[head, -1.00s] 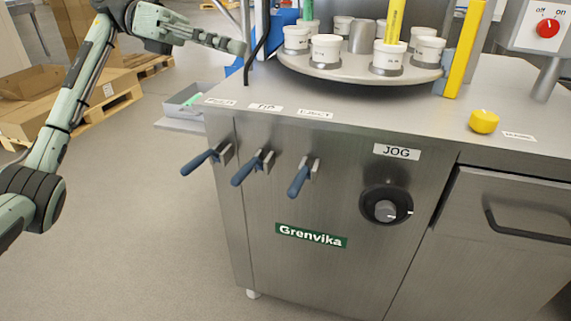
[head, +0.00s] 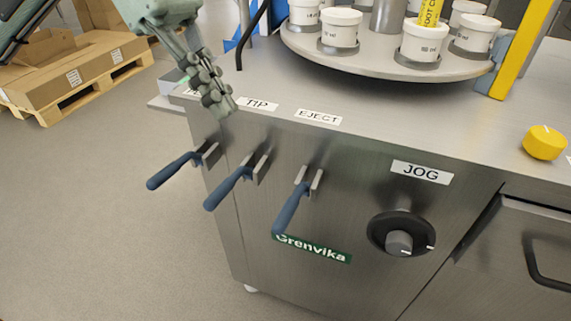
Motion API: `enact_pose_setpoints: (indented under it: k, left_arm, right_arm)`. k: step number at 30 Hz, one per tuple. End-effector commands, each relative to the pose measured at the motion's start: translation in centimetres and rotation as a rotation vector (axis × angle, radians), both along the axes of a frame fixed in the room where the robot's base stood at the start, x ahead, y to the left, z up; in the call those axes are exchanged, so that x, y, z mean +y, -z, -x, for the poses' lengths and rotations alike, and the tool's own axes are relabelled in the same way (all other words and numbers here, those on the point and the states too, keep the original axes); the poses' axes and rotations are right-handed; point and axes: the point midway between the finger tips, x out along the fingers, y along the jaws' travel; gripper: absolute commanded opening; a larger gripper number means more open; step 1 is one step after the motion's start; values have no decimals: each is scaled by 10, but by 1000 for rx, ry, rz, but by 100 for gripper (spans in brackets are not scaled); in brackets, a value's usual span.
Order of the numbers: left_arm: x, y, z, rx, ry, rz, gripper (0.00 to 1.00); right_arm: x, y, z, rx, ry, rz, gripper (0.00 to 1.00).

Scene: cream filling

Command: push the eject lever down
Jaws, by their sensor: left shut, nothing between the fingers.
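Three blue-handled levers stick out of the steel machine's front. The eject lever (head: 289,209) is the rightmost, below the EJECT label (head: 319,117); its handle slopes down and toward me, its lower end in front of the green Grenvika plate. The tip lever (head: 229,188) is in the middle, below the TIP label (head: 259,104). Another lever (head: 173,171) is at the left; its label is partly hidden. My left gripper (head: 222,105) is shut and empty, pointing down near the machine's top front edge, above and left of the eject lever and apart from it. My right gripper is not in view.
A turntable (head: 390,62) with several white cups stands on the machine top. A JOG knob (head: 399,241) and a yellow button (head: 544,142) are to the right. Boxes on a pallet (head: 75,85) stand at the back left. The space before the levers is clear.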

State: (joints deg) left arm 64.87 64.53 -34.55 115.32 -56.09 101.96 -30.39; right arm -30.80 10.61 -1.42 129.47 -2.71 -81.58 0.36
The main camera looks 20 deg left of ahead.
Motion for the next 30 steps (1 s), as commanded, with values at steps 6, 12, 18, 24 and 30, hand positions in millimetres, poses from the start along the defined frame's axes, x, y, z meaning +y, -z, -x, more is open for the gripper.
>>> enact_pose_setpoints:
  k: [6,12,18,24,30]
  left_arm:
    - [0,0,0,0,0,0,0]
    - [-2,4,1,1,1,-1,0]
    - [-17,27,6,3,3,-2,0]
    - [-42,62,13,4,4,-1,0]
    - [-63,93,18,2,4,1,0]
  right_arm:
    - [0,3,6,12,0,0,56]
    - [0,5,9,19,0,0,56]
    - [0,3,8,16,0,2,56]
    - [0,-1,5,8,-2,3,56]
    - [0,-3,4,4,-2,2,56]
